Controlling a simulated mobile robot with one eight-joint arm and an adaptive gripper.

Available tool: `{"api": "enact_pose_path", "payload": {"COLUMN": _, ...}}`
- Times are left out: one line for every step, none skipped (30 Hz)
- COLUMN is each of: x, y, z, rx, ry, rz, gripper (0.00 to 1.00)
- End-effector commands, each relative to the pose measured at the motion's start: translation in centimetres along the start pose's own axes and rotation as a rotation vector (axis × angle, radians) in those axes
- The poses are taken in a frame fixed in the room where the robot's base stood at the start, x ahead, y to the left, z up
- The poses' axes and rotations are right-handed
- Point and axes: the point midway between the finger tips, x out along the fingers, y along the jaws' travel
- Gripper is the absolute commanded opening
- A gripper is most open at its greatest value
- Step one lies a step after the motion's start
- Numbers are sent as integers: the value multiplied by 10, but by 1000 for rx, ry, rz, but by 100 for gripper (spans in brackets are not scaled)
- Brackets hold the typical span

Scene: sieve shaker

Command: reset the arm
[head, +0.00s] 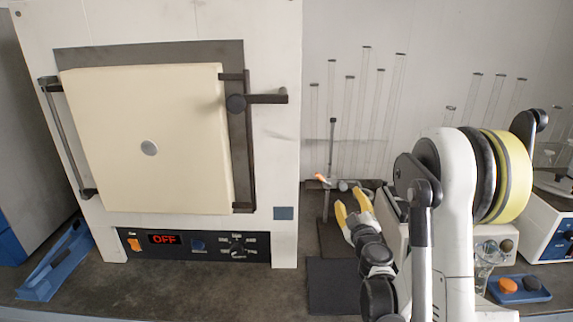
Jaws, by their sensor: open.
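My gripper (352,201) is in the middle right of the head view, low over the bench. Its two yellow fingers are spread apart, with nothing seen between them. The fingers point up and away in the picture, and the dark wrist (376,255) is below them. My white arm, with dark joints and a yellow ring, fills the right of the view and hides part of the bench and the equipment behind it. A thin dark stand (331,150) rises just behind and left of the fingers. I cannot tell the exact gap between them.
A furnace (150,230) with a closed cream door (145,130) and a display reading OFF stands left. Several thin clear tubes (366,90) stand behind. A dark mat (332,285) is bare.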

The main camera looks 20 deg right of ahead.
Motion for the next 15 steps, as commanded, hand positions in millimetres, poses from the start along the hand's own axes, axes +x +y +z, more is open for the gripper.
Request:
{"api": "enact_pose_path", "payload": {"x": 0, "y": 1, "z": -1, "rx": 1, "ry": -1, "rz": 1, "gripper": 44}}
{"api": "enact_pose_path", "payload": {"x": 0, "y": 2, "z": -2, "rx": 4, "ry": -1, "rz": 3, "gripper": 44}}
{"api": "enact_pose_path", "payload": {"x": -1, "y": 4, "z": -5, "rx": 10, "ry": -4, "rz": 7, "gripper": 44}}
{"api": "enact_pose_path", "payload": {"x": -1, "y": 7, "z": -8, "rx": 17, "ry": -7, "rz": 12, "gripper": 44}}
{"api": "enact_pose_path", "payload": {"x": -2, "y": 12, "z": -12, "rx": 28, "ry": -13, "rz": 19, "gripper": 44}}
{"api": "enact_pose_path", "payload": {"x": -5, "y": 19, "z": -18, "rx": 45, "ry": -23, "rz": 31, "gripper": 44}}
{"api": "enact_pose_path", "payload": {"x": -7, "y": 26, "z": -24, "rx": 63, "ry": -34, "rz": 42, "gripper": 44}}
{"api": "enact_pose_path", "payload": {"x": -10, "y": 33, "z": -31, "rx": 83, "ry": -49, "rz": 53, "gripper": 44}}
{"api": "enact_pose_path", "payload": {"x": -16, "y": 42, "z": -40, "rx": 114, "ry": -72, "rz": 68, "gripper": 44}}
{"api": "enact_pose_path", "payload": {"x": -21, "y": 49, "z": -46, "rx": 140, "ry": -94, "rz": 77, "gripper": 44}}
{"api": "enact_pose_path", "payload": {"x": -27, "y": 55, "z": -52, "rx": 167, "ry": -118, "rz": 84, "gripper": 44}}
{"api": "enact_pose_path", "payload": {"x": -36, "y": 62, "z": -58, "rx": 201, "ry": -154, "rz": 91, "gripper": 44}}
{"api": "enact_pose_path", "payload": {"x": -44, "y": 66, "z": -62, "rx": 227, "ry": -181, "rz": 92, "gripper": 44}}
{"api": "enact_pose_path", "payload": {"x": -51, "y": 68, "z": -66, "rx": 250, "ry": -210, "rz": 90, "gripper": 44}}
{"api": "enact_pose_path", "payload": {"x": -63, "y": 70, "z": -69, "rx": 284, "ry": -250, "rz": 84, "gripper": 44}}
